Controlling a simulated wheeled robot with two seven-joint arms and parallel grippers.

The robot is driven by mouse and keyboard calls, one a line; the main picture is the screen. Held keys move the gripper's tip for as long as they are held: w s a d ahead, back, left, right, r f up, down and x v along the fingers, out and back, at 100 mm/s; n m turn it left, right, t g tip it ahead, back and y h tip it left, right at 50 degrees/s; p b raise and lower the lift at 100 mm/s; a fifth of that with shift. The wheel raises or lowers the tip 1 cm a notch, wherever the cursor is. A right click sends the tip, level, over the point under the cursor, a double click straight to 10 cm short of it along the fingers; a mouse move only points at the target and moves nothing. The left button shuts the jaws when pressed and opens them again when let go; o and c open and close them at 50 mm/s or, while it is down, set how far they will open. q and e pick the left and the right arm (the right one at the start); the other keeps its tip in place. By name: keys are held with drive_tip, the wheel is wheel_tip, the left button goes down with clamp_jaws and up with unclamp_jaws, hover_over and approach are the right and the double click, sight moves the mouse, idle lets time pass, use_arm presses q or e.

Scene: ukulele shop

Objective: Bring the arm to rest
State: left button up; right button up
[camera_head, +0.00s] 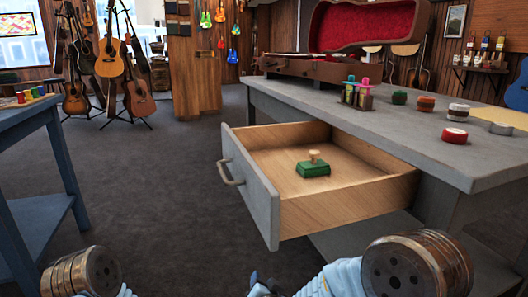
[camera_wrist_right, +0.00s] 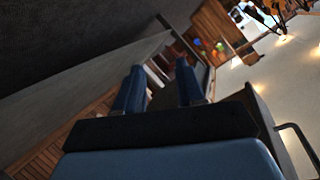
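My right gripper (camera_head: 264,284) shows at the bottom edge of the head view, only partly, in front of and below the open drawer (camera_head: 250,200). In the right wrist view its two blue fingers (camera_wrist_right: 160,88) stand apart with nothing between them. The drawer has a grey front with a metal handle (camera_head: 230,172), and the right gripper is apart from it. A green block with a light wooden knob (camera_head: 313,167) lies inside the drawer. My left gripper is outside the view; only part of my left arm shows at the lower left.
The grey workbench (camera_head: 420,135) carries an open red-lined case (camera_head: 365,30), small colored tubes (camera_head: 356,93) and several round tins (camera_head: 455,135). A blue table (camera_head: 40,120) stands at the left. Guitars (camera_head: 110,58) stand behind. The dark floor between is clear.

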drive_tip(key=s+d+f+n+g, duration=0.1)
drive_tip(key=s+d+f+g, duration=0.35)
drive_tip(key=f, duration=0.45)
drive_tip(key=s+d+f+n+g, duration=0.1)
drive_tip(key=s+d+f+g, duration=0.3)
drive_tip(key=f, duration=0.5)
drive_tip(key=s+d+f+n+g+y, duration=0.1)
drive_tip(key=s+d+f+g, duration=0.2)
drive_tip(key=s, duration=0.4)
drive_tip(key=s+d+f+g, duration=0.1)
drive_tip(key=s+d+f, duration=0.1)
drive_tip(key=s+f, duration=0.35)
drive_tip(key=s+r+p, duration=0.3)
drive_tip(key=r+p, duration=1)
drive_tip(key=shift+s+a+r+y+p, duration=0.2)
drive_tip(key=shift+r+y+p, duration=0.1)
drive_tip(key=shift+r+p, duration=0.1)
